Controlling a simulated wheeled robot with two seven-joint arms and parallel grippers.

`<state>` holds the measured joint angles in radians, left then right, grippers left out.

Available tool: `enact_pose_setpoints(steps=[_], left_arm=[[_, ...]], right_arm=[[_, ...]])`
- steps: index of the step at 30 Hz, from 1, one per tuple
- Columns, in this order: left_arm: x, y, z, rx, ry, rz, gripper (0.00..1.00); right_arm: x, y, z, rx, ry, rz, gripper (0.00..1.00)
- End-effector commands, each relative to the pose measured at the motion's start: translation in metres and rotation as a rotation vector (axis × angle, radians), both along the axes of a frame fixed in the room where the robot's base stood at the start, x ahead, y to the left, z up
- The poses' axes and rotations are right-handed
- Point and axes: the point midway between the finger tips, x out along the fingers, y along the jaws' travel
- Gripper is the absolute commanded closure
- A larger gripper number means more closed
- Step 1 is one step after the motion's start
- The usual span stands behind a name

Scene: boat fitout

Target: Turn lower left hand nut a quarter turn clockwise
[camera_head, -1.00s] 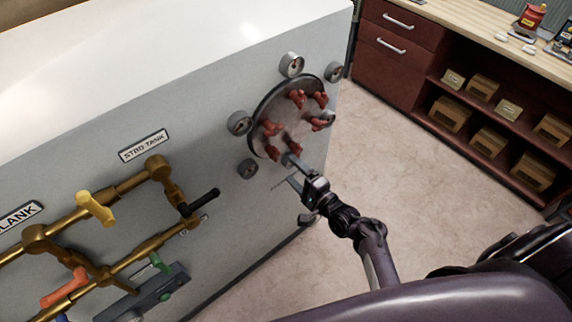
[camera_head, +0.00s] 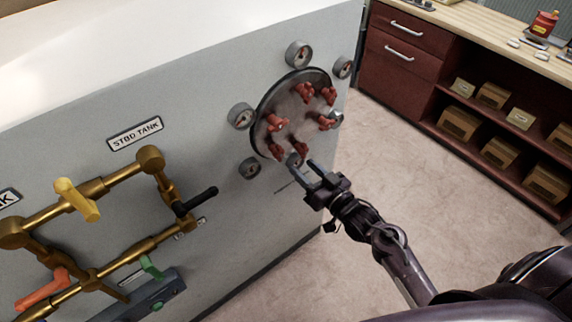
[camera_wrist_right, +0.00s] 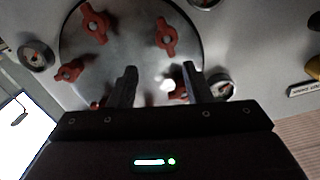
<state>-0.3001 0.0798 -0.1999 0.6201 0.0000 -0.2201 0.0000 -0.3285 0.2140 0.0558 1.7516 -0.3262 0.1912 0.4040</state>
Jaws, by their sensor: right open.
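A round grey plate (camera_head: 292,112) on the side of the white cabinet carries several red wing nuts. At its lower left in the head view is one nut (camera_head: 276,151); another nut (camera_head: 301,149) sits to its right, near the plate's bottom edge. A higher nut (camera_head: 277,122) is at the plate's left. My right gripper (camera_head: 305,167) is open and empty, just below the bottom nuts, with its fingers pointing at the plate. In the right wrist view the right gripper (camera_wrist_right: 158,72) has fingers spread before the plate; one finger partly hides a nut (camera_wrist_right: 179,92). My left gripper is not in view.
Several round gauges (camera_head: 299,54) surround the plate. Brass pipes (camera_head: 120,187) with coloured handles run along the cabinet at the left. A wooden workbench with shelves (camera_head: 485,100) stands at the right. Open floor (camera_head: 415,150) lies between.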

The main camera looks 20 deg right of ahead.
Motion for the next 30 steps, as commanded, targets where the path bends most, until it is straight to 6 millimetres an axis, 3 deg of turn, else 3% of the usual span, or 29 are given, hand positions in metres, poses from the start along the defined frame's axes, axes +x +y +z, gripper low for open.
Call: enact_pose_setpoints(steps=[1,6,21,30], left_arm=[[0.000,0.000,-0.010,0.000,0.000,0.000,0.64],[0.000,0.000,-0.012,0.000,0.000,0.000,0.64],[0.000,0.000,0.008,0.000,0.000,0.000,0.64],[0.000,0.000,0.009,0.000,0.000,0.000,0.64]], right_arm=[[-0.003,0.005,-0.003,-0.087,-0.035,0.009,0.55],[-0.004,0.012,0.005,-0.227,-0.097,0.009,0.55],[0.060,0.034,0.007,-0.230,-0.099,0.009,0.55],[0.067,0.037,0.005,-0.230,-0.098,0.009,0.55]])
